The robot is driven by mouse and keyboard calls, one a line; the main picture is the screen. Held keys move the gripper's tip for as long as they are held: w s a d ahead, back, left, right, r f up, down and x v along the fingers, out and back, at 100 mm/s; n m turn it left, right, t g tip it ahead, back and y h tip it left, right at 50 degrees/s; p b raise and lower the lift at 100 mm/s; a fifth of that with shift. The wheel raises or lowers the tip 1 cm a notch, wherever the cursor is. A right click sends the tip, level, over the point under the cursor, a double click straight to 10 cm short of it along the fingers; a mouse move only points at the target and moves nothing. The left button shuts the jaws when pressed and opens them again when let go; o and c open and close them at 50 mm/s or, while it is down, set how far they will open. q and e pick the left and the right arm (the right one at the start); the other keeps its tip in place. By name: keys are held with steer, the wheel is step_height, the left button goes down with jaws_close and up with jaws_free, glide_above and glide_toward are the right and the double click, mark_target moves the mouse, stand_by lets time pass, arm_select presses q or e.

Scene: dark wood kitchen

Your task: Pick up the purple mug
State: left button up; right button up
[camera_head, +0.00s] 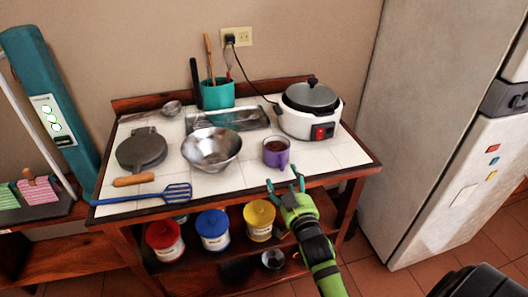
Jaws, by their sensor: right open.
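The purple mug (276,154) stands upright on the white tiled tabletop, near its front edge, with something dark brown inside. Its handle is on the right side, toward the front. My right gripper (285,183) is in front of and a little below the mug in the picture. Its two fingers are spread apart and empty, pointing toward the mug, and no contact with the mug shows. My left gripper is not in view.
A metal bowl (211,150) stands left of the mug and a white cooker (310,116) behind it to the right. A blue spatula (150,196) lies along the front left edge. A shelf below holds several lidded tins. A fridge (440,120) stands at right.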

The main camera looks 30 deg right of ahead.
mark_target(284, 162)
steer(key=shift+w+d+r, duration=0.3)
steer(key=shift+d+r, duration=0.05)
steer(key=shift+r, duration=0.15)
steer(key=shift+w+d+r, duration=0.25)
steer(key=shift+d+r, duration=0.05)
steer(key=shift+r, duration=0.2)
steer(key=x, duration=0.1)
steer(key=p+x, duration=0.1)
steer(key=x, duration=0.1)
steer(key=p+x, duration=0.1)
steer(key=x, duration=0.1)
steer(key=shift+d+f, duration=0.15)
steer(key=shift+d, duration=0.1)
steer(key=shift+w+f, duration=0.1)
steer(key=shift+w, duration=0.35)
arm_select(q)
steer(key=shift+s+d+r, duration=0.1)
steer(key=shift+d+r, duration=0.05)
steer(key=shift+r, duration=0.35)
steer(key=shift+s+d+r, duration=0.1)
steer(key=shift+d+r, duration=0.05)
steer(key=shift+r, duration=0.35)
arm_select(e)
jaws_close()
